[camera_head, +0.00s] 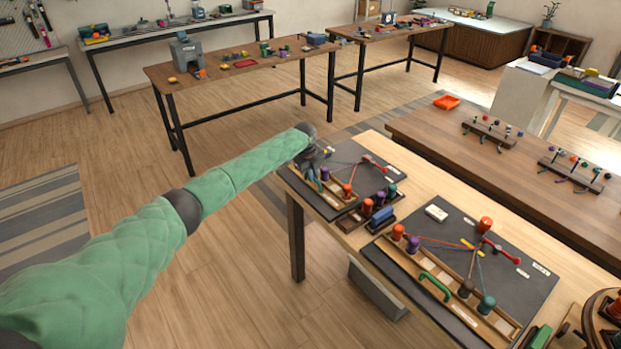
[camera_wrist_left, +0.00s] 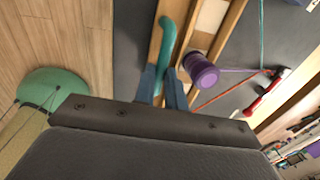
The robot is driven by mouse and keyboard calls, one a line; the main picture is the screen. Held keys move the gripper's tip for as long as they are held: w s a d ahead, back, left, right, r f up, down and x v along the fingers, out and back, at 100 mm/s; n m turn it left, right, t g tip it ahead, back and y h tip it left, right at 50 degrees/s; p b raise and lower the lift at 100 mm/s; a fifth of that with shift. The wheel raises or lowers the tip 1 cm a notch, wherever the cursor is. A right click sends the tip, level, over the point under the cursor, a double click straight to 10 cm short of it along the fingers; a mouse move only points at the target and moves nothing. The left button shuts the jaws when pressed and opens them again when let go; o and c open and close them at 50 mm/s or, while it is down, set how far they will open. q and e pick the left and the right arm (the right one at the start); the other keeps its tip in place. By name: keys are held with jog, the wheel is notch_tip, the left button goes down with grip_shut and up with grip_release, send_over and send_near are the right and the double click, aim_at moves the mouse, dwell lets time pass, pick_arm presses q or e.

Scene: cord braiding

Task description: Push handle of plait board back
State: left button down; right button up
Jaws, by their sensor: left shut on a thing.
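The left plait board (camera_head: 340,158) is a dark panel with a wooden frame at the table's near-left edge. Colored cords and spools sit on it. My left gripper (camera_head: 308,168) is at the board's left end. In the left wrist view, its blue-grey fingers (camera_wrist_left: 162,82) are shut on a teal curved handle (camera_wrist_left: 166,38). A purple spool (camera_wrist_left: 201,72) stands just right of the fingers. In the head view my gripper partly hides the handle. My right gripper is not in view.
A second plait board (camera_head: 530,285) with a green handle (camera_head: 435,286) lies to the right on the same table. A small rack of spools (camera_head: 367,217) stands between the boards. Open floor (camera_head: 215,265) lies left of the table.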

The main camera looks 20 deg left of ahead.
pick_arm(q)
jog(key=shift+w+r, duration=0.15)
jog(key=shift+r, duration=0.05)
jog(key=c, duration=1.5)
grip_release()
jog(key=shift+d, duration=0.1)
jog(key=shift+c, duration=0.2)
jog(key=shift+o, duration=0.4)
jog(key=shift+w+f, duration=0.1)
jog(key=shift+f, duration=0.1)
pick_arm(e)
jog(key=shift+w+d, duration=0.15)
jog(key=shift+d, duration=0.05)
